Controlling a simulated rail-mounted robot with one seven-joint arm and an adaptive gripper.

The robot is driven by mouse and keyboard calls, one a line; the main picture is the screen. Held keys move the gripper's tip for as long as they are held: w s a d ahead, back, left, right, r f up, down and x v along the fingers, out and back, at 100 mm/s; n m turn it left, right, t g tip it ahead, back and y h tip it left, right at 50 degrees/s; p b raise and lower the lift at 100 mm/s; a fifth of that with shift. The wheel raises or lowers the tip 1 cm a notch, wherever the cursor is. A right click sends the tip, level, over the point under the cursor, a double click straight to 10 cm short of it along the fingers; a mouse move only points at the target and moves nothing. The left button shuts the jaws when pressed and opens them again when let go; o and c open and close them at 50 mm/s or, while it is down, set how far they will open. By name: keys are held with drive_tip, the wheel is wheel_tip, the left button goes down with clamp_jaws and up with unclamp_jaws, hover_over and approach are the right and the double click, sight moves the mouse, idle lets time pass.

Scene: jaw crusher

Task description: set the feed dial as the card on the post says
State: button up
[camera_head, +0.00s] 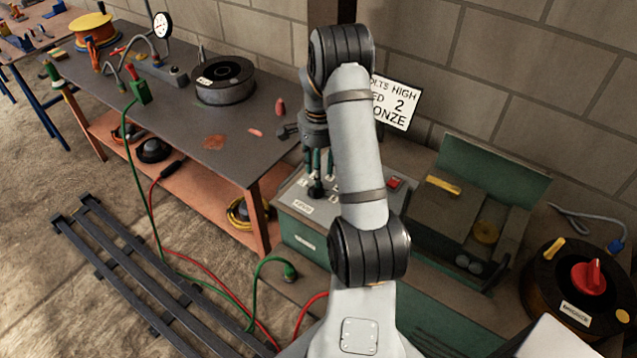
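The white card (396,103) stands against the wall, partly hidden by my arm. Its readable parts are "OLTS HIGH", "ED 2" and "ONZE". A dark dial (316,190) sits on the grey top panel (289,196) of a green box, with small white marks around it. The dial's pointing direction is too small to tell. My gripper (319,168) points down with its fingers just above or around the dial. I cannot tell whether it touches the dial or how far the fingers are apart. My arm hides the panel's middle.
A red switch (393,184) is on the panel, right of my arm. A green open-lidded case (490,170) and a black drum with a red knob (588,278) stand further right. A workbench (160,100) with a gauge and reels is at left. Cables cross the floor.

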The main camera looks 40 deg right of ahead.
wheel_tip(320, 180, down, 5)
idle(0.3)
drive_tip(key=c, duration=0.4)
clamp_jaws()
